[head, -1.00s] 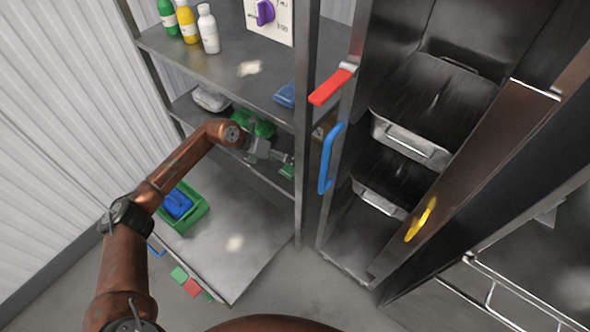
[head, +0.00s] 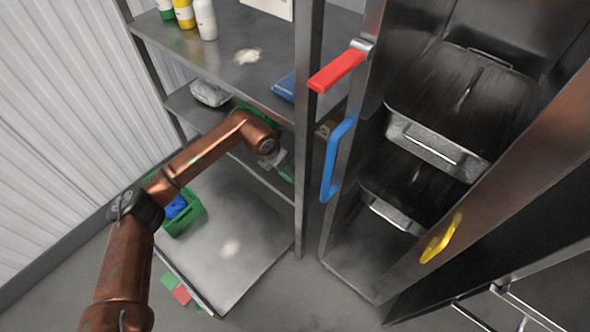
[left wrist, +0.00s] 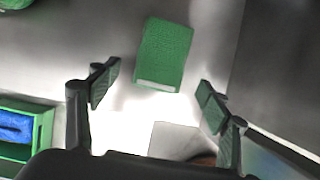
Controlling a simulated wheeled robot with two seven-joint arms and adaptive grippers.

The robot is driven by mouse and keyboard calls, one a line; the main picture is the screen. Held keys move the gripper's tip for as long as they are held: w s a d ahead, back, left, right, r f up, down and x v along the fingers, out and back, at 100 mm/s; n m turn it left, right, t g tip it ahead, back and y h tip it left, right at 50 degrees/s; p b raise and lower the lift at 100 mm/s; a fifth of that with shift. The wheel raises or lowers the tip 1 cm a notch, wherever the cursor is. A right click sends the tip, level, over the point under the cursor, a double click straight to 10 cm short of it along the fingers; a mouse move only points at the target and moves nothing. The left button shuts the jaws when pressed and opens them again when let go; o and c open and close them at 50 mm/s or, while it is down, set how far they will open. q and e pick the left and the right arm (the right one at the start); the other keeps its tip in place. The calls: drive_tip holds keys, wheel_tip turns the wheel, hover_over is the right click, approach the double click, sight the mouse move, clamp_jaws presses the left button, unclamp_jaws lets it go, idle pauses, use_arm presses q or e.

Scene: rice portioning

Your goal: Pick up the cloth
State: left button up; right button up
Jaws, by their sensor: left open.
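A green, textured, folded cloth-like piece with a pale band along one end (left wrist: 165,50) lies on a light surface in the left wrist view. It sits beyond the fingertips, roughly centred between them and apart from both. My left gripper (left wrist: 155,92) is open and empty, with green pads on both fingers. In the head view my left arm reaches into the shelving, and its gripper (head: 283,165) is partly hidden beside the shelf post. I cannot make out that green piece clearly in the head view. My right gripper is not in view.
A green crate (head: 187,223) with a blue item (head: 175,207) stands on the bottom shelf. A shelf post (head: 305,130) rises close to my gripper. A metal cabinet with red (head: 337,70), blue (head: 336,158) and yellow (head: 440,238) handles stands at right. Bottles (head: 205,18) stand on the upper shelf.

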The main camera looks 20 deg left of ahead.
use_arm(q)
drive_tip(key=shift+x, duration=0.85)
drive_tip(key=shift+w+f+b, duration=0.15)
drive_tip(key=shift+f+b, duration=0.35)
drive_tip(key=shift+f, duration=0.1)
drive_tip(key=shift+w+d+f, duration=0.1)
drive_tip(key=shift+w+f, duration=0.15)
drive_tip(key=shift+f, duration=0.15)
drive_tip(key=shift+r, duration=0.2)
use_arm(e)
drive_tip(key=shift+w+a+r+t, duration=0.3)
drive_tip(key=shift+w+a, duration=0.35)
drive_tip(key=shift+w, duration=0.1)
use_arm(q)
drive_tip(key=shift+c, duration=0.4)
drive_tip(key=c, duration=1.1)
drive_tip(key=shift+o, duration=0.2)
